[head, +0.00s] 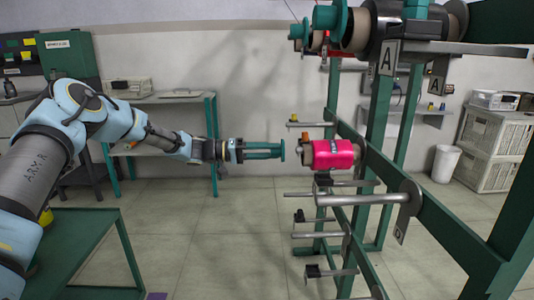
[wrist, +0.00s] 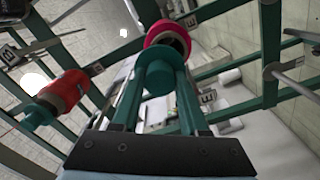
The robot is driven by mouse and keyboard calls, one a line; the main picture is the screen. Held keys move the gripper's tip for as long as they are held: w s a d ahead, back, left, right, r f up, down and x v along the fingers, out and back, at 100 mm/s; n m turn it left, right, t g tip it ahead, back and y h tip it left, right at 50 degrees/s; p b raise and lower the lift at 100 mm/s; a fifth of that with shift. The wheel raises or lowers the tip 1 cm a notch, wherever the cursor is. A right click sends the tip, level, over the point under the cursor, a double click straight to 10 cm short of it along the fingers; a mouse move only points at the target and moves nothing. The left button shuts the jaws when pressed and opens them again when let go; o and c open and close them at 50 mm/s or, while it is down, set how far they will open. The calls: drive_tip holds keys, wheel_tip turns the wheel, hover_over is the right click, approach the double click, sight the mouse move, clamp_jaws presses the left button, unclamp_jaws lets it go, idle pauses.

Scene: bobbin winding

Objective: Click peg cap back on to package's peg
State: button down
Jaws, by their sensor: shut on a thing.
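The pink package (head: 333,154) sits on the green rack, its brown core end facing my gripper. In the wrist view the package (wrist: 163,31) shows just beyond the cap, with a dark opening in its core. My gripper (head: 270,150) is shut on the teal peg cap (head: 283,150), whose round flange faces the package. The cap also shows between the fingers in the wrist view (wrist: 160,76). In the head view a small gap separates cap and package, at about the same height. The package's peg cannot be made out clearly.
Bare grey pegs (head: 370,199) stick out from the rack (head: 440,207) below the package. Capped packages stand above, with a teal cap (head: 326,18) at the top. A red package (wrist: 68,88) is at left in the wrist view. A green table (head: 75,245) stands lower left.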

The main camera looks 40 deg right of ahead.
sight(283, 151)
drive_tip(key=shift+s+d, duration=0.45)
drive_tip(key=shift+d, duration=0.05)
drive_tip(key=shift+s+d+b, duration=0.2)
drive_tip(key=shift+d+b, duration=0.05)
drive_tip(key=shift+b, duration=0.2)
drive_tip(key=shift+b+x, duration=0.5)
drive_tip(key=shift+x, duration=0.5)
drive_tip(key=shift+s+d, duration=0.2)
drive_tip(key=shift+d, duration=0.05)
drive_tip(key=shift+c, duration=1.7)
unclamp_jaws()
drive_tip(key=b+v, duration=0.2)
drive_tip(key=v, duration=0.8)
drive_tip(key=shift+w+a, duration=0.2)
drive_tip(key=shift+a, duration=0.1)
